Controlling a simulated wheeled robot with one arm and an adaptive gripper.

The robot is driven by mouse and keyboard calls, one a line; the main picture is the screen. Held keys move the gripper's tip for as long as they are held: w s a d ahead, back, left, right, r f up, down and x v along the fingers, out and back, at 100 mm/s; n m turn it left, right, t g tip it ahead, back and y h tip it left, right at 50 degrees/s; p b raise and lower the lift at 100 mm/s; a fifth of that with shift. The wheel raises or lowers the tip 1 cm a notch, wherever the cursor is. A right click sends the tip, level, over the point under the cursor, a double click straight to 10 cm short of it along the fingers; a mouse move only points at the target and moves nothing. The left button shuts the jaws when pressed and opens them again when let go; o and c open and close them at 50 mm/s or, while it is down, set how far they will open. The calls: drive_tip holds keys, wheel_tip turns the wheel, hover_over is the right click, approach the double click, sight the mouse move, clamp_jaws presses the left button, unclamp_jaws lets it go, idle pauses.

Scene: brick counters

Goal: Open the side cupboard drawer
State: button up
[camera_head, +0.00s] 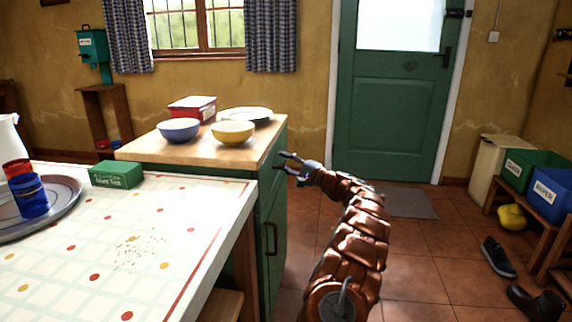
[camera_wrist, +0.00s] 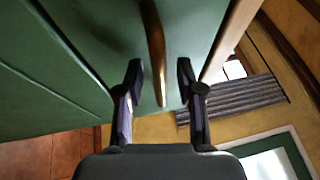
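The green cupboard (camera_head: 272,215) with a wooden top stands behind the white table. My gripper (camera_head: 281,162) is at the upper part of its right-hand face, just below the top's edge. In the wrist view my gripper (camera_wrist: 159,72) is open, with its two dark fingers apart. A curved brass-coloured handle (camera_wrist: 154,40) on the green front (camera_wrist: 90,45) runs into the space between the fingers. A gap shows on both sides, so the fingers do not appear closed on it. The drawer's outline is hard to make out in the head view.
A lower handle (camera_head: 271,238) is on the same cupboard face. Bowls, a plate and a red box (camera_head: 192,108) stand on top. The white table (camera_head: 130,230) is at the left. Tiled floor (camera_head: 420,260) to the right is open up to shoes and crates.

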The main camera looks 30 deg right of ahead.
clamp_jaws()
idle(0.7)
